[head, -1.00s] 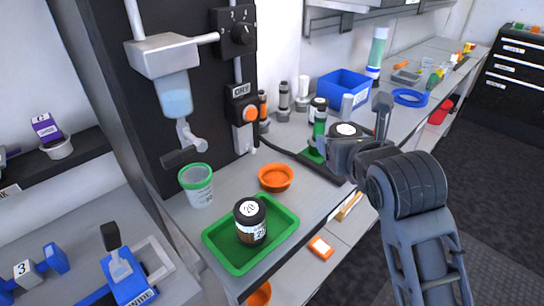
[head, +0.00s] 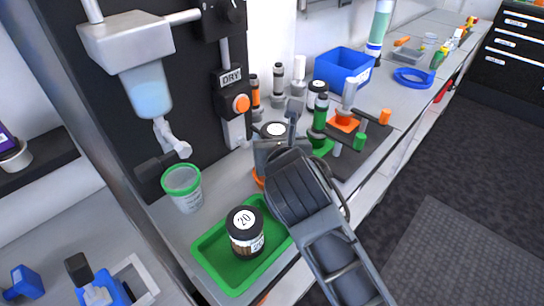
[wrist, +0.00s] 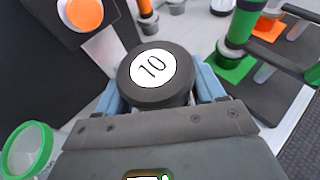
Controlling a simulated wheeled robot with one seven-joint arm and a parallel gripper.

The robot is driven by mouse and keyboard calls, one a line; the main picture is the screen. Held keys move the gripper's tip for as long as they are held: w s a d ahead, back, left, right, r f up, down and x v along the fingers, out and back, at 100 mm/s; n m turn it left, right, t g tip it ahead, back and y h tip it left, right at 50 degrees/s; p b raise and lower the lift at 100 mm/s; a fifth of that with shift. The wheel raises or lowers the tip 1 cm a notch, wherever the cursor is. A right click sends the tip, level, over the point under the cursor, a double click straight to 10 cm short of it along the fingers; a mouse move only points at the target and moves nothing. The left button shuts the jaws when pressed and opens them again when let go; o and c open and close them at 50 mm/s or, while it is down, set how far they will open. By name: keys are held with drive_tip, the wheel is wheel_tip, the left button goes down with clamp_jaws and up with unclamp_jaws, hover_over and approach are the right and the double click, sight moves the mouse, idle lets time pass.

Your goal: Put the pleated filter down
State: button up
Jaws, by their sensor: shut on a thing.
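The held filter, a dark round cartridge with a white "10" label on its top (wrist: 152,70), is between my gripper's blue fingers (wrist: 160,88) in the wrist view. In the head view its top (head: 274,129) shows just past my gripper (head: 276,143), above the bench; its pleats and underside are hidden. A similar black-capped cartridge marked "20" (head: 245,230), with a brown pleated-looking body, stands upright in the green tray (head: 212,262). My gripper is behind and to the right of that tray.
An orange bowl (head: 258,180) is mostly hidden by my arm. A green-rimmed cup (head: 184,190) stands left, under the dispenser (head: 146,88). Green and orange fittings (head: 320,122) stand close on the right, by a dark mat (head: 362,152). Clear bench shows between cup and tray.

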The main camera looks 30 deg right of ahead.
drive_tip(key=shift+w+a+f, duration=0.15)
drive_tip(key=shift+a+f, duration=0.2)
drive_tip(key=shift+a, duration=0.05)
drive_tip(key=shift+f, duration=1.85)
drive_tip(key=shift+f, duration=0.25)
drive_tip(key=shift+f, duration=0.1)
drive_tip(key=o, duration=1.1)
